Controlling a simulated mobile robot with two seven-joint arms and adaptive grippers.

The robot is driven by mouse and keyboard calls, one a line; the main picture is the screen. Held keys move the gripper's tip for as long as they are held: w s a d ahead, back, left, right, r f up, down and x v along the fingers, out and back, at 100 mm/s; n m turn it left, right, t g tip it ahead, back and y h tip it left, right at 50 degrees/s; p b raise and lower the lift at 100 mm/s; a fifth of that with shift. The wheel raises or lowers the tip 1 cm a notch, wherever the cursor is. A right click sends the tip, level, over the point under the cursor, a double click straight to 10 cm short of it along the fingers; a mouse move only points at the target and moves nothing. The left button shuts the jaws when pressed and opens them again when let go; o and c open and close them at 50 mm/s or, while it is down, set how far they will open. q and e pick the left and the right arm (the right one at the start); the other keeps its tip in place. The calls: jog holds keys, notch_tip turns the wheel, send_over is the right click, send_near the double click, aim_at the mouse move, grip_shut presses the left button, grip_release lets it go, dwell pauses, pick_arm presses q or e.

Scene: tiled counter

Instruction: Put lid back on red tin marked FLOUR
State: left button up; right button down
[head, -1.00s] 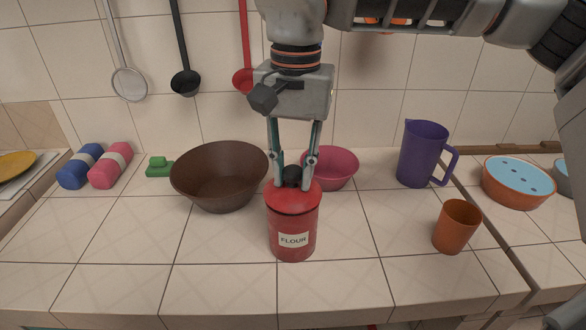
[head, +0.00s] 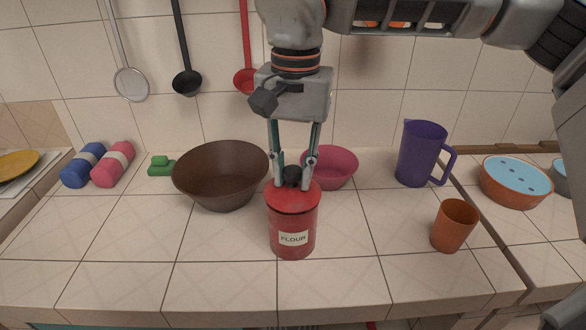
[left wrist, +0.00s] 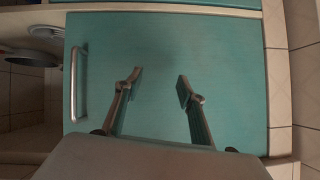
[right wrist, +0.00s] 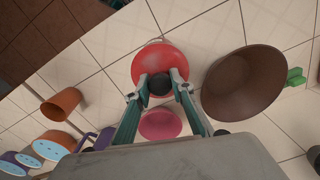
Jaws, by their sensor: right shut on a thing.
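The red tin (head: 292,240) labelled FLOUR stands upright on the tiled counter in the head view. Its red lid (head: 292,200) with a black knob sits at the tin's mouth, looking level and lined up with it. The lid also shows in the right wrist view (right wrist: 160,62). My right gripper (head: 292,178) comes from above and is shut on the lid's black knob. Whether the lid is fully seated all round cannot be told. My left gripper (left wrist: 158,88) is open and empty in front of a teal cabinet door, and is not in the head view.
A brown bowl (head: 222,180) stands close left of the tin, a pink bowl (head: 335,168) behind it. A purple jug (head: 420,152) and an orange cup (head: 454,226) stand to the right. The counter in front of the tin is clear.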

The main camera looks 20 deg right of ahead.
jog(key=c, duration=1.7)
grip_release()
jog(key=o, duration=0.5)
